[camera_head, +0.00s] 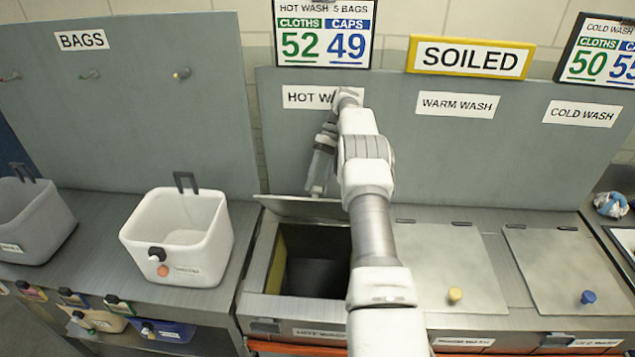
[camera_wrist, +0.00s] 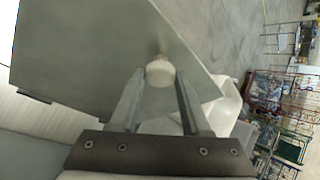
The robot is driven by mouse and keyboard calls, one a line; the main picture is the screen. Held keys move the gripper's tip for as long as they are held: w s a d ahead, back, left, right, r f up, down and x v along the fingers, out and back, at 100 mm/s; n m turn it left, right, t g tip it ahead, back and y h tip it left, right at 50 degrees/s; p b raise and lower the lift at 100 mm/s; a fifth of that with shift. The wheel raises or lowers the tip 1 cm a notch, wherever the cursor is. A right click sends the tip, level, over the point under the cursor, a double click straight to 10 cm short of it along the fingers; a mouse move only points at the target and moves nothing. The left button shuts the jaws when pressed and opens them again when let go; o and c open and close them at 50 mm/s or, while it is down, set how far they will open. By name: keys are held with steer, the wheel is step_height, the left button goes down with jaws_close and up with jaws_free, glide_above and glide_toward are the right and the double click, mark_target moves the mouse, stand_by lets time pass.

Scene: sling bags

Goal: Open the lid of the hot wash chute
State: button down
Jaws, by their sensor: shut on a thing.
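The hot wash chute (camera_head: 310,270) is in the middle of the head view, under the HOT WASH label, with its dark opening uncovered. Its grey lid (camera_head: 290,207) is raised at the back edge of the opening and shows foreshortened. The lid fills much of the wrist view (camera_wrist: 85,55), with a pale round knob (camera_wrist: 159,73) near its edge. My gripper (camera_wrist: 160,85) is shut on this knob, one finger on each side. In the head view my gripper (camera_head: 318,188) is at the raised lid, and my arm hides the right part of the chute.
The warm wash lid (camera_head: 450,265) with a yellow knob and the cold wash lid (camera_head: 560,265) with a blue knob lie closed to the right. A white bin (camera_head: 150,240) stands left of the chute. The upright grey back panel (camera_head: 400,160) stands behind the lids.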

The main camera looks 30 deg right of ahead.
steer(key=shift+c, duration=1.8)
jaws_free()
steer(key=shift+r, duration=0.1)
steer(key=s+d+r+b, duration=0.1)
steer(key=s+d+r, duration=0.6)
steer(key=s+r, duration=0.2)
steer(key=shift+r, duration=0.95)
steer(key=shift+d, duration=0.1)
